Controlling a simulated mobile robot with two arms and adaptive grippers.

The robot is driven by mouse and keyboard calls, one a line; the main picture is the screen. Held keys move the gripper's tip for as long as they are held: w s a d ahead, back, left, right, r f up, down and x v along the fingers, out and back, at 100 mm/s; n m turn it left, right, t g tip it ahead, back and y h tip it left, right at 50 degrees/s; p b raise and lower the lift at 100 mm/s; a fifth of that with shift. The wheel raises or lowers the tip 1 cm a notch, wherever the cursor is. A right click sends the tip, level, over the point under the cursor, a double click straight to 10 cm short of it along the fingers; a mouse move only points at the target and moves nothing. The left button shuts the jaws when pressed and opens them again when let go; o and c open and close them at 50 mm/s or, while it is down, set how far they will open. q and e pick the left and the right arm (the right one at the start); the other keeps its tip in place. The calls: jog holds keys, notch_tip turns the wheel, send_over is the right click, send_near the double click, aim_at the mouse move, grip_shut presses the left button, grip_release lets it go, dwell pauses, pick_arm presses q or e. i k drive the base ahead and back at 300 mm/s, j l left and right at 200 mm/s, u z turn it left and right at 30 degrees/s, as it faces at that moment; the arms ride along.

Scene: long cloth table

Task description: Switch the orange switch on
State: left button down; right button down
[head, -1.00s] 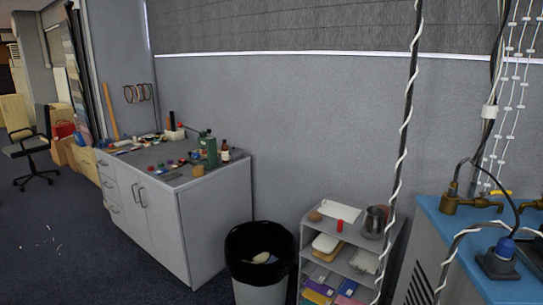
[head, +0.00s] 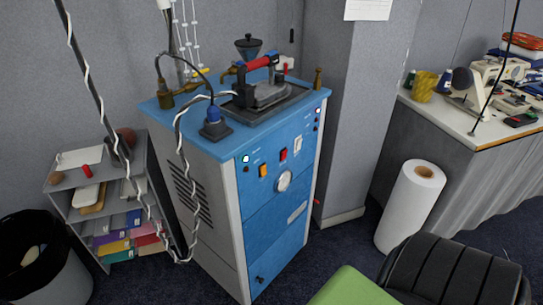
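The orange switch (head: 263,170) is on the upper front panel of a blue machine (head: 275,225) in the middle of the head view. It is small, and I cannot tell which way it is set. A red switch (head: 283,154) sits to its right, and a white switch (head: 298,143) is further right. A small pale light (head: 245,158) shows to its left. A round dial (head: 284,181) is below the switches. Neither of my grippers is in view.
An iron (head: 262,92) stands on the machine's top. A shelf unit (head: 75,215) and a black bin (head: 40,260) are on the left. A white roll (head: 411,205), a black chair (head: 455,272) and a green surface (head: 350,287) are on the right. Dark floor shows before the machine.

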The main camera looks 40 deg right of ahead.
aim_at(263, 169)
jog(key=z, duration=1.1)
